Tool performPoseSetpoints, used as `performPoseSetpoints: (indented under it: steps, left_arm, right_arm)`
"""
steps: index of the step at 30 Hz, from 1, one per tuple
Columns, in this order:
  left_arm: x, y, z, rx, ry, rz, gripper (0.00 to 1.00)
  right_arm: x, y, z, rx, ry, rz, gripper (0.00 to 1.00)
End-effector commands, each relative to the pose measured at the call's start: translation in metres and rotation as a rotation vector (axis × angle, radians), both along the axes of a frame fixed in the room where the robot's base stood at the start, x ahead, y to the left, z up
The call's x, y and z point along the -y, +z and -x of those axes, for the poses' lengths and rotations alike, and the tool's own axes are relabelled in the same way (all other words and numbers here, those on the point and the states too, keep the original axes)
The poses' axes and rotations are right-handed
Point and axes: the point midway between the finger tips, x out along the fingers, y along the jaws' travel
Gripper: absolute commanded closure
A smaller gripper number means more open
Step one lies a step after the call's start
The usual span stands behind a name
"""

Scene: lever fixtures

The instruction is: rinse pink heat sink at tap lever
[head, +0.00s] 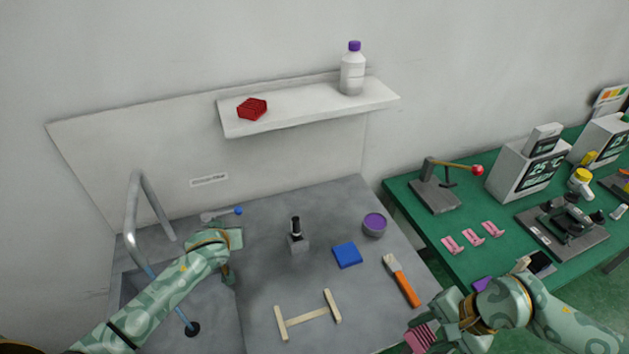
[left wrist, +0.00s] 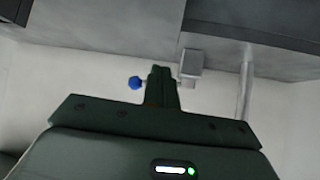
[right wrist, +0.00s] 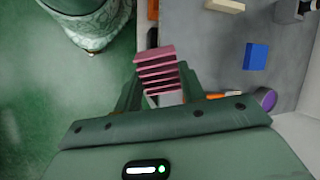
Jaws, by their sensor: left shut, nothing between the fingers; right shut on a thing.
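The pink heat sink (head: 422,339) is a finned block in my right gripper (head: 440,322), at the lower right near the counter's front edge. The right wrist view shows the heat sink (right wrist: 157,72) between the shut fingers. The tap spout (head: 132,210) bends over the sink (head: 133,284) at the left. A blue stream runs from it towards the drain, partly behind my left arm. The tap lever with its blue knob (head: 238,211) is behind my left gripper (head: 232,262). That gripper is shut and empty; in the left wrist view its fingertips are beside the blue knob (left wrist: 135,82).
On the counter are a black-topped grey block (head: 298,243), a blue block (head: 347,255), a purple bowl (head: 374,224), an orange-handled brush (head: 405,285) and a wooden rack (head: 308,316). A green bench (head: 410,199) with instruments stands right. A shelf (head: 300,106) hangs above.

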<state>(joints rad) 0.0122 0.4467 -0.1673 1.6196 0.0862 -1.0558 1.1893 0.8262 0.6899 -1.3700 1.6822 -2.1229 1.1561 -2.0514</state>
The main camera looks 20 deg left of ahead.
Motion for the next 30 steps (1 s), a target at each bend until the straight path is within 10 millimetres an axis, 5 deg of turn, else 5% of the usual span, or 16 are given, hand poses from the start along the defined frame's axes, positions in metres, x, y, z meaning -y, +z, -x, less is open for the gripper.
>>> performPoseSetpoints:
  steps: [9,30]
  left_arm:
    - [-0.019,0.004,-0.034,0.001,-0.001,-0.001,1.0]
    - [-0.019,0.007,-0.051,0.0,0.135,0.006,1.0]
  right_arm:
    - [0.0,-0.007,0.0,-0.002,0.0,0.0,0.83]
    - [0.0,0.009,0.0,0.002,0.0,0.0,0.83]
